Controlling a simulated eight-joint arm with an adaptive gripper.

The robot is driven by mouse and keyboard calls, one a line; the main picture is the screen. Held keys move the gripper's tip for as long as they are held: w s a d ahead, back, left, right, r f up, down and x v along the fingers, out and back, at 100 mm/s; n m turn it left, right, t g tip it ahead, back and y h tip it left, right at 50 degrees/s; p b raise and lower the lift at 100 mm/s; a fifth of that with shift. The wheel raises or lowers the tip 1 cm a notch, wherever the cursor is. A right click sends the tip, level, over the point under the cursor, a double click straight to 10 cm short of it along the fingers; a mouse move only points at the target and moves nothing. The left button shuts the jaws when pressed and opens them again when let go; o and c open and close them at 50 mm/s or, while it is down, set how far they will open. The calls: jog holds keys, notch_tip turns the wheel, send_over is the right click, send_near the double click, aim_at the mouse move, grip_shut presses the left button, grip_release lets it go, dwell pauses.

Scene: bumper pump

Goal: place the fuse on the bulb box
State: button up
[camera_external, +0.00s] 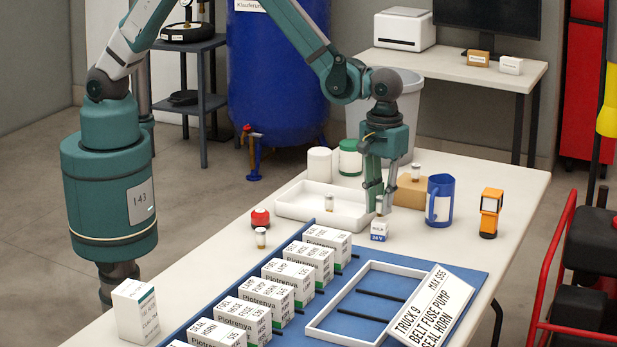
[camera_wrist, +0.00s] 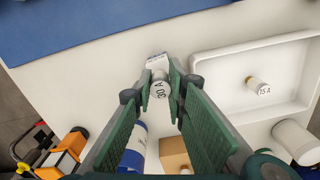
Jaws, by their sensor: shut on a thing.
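My gripper (camera_external: 379,208) is shut on a fuse, a small pale cylinder with a metallic cap. In the wrist view the fuse (camera_wrist: 160,91) sits between the green fingertips (camera_wrist: 160,84) and its label reads 30 A. The bulb box (camera_external: 379,231), a small white carton with a blue band marked 24 V, stands on the table directly below the fingertips. In the wrist view the box (camera_wrist: 157,60) shows just beyond the fuse, partly hidden by it. I cannot tell whether the fuse touches the box top.
A white tray (camera_external: 290,205) with another fuse (camera_external: 330,202) lies left. A blue mug (camera_external: 440,201), an orange device (camera_external: 490,212) and a cardboard box (camera_external: 408,195) bearing a fuse stand right. Labelled cartons (camera_external: 327,243) and a white frame (camera_external: 318,328) are in front.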

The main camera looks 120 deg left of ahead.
jog(key=shift+f, duration=0.55)
jog(key=shift+f, duration=0.2)
jog(key=o, duration=0.8)
jog(key=shift+r, duration=0.2)
notch_tip(320, 180, up, 12)
jog(key=shift+r+p, duration=0.1)
jog(key=shift+p, duration=0.6)
